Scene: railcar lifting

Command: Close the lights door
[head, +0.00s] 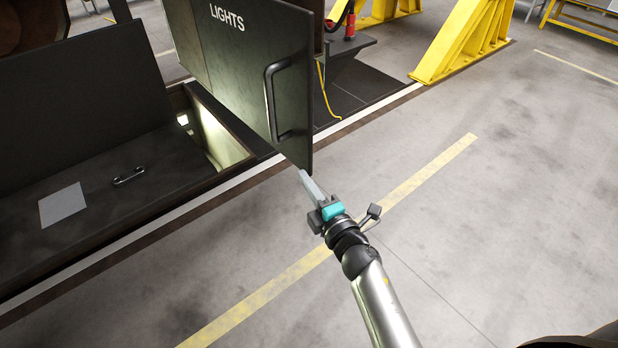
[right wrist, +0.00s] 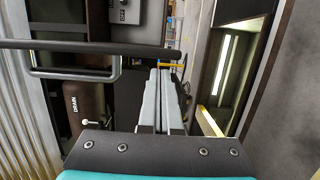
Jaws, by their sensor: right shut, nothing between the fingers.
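The lights door (head: 235,75) is a dark panel marked LIGHTS. It stands upright and open beside a lit pit opening (head: 215,130). A black bar handle (head: 277,100) is on its face toward me. My right gripper (head: 304,175) is shut and empty, its fingertips just below the door's lower right corner in the head view. I cannot tell whether they touch it. In the right wrist view the shut fingers (right wrist: 163,100) point forward. A dark U-shaped handle (right wrist: 75,73) shows to their left and the lit opening (right wrist: 220,95) to their right. My left gripper is not in view.
A dark raised panel (head: 80,85) and a flat cover with a small handle (head: 128,177) lie left of the opening. Yellow stands (head: 465,40) and a red item (head: 350,25) are at the back. The grey floor (head: 500,200) at the right is clear.

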